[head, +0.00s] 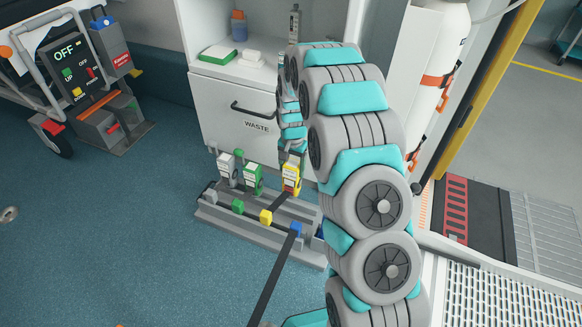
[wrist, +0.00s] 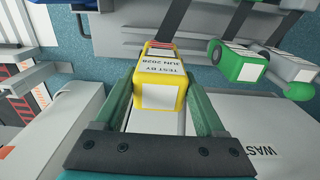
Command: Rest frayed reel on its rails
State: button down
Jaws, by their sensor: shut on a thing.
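My gripper (wrist: 161,88) is shut on a yellow reel (wrist: 160,88) with a pale label reading "TEST BY JUN 2028" and red stripes at its far end. In the head view the yellow reel (head: 291,179) is at the right of a row, below my arm's end. A dark strap runs from it toward a grey rail base (head: 236,229) on the floor. A green reel (head: 252,178) and a grey reel (head: 227,170) stand to its left. Fraying is too small to make out. I cannot tell whether the yellow reel touches the rails.
A white cabinet (head: 222,98) marked WASTE stands close behind the reels. Green, yellow (head: 266,217) and blue blocks sit along the rail base, and a long dark strap (head: 272,277) leads toward the front from the blue one.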

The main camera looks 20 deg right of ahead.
aim_at(289, 183)
jog(key=shift+w+a+r, duration=0.15)
jog(key=shift+a+r, duration=0.1)
jog(key=shift+a, duration=0.3)
jog(key=shift+d+f, duration=0.15)
jog(key=shift+d, duration=0.05)
jog(key=shift+f+b, duration=0.7)
jog(key=shift+f, duration=3.25)
grip_release()
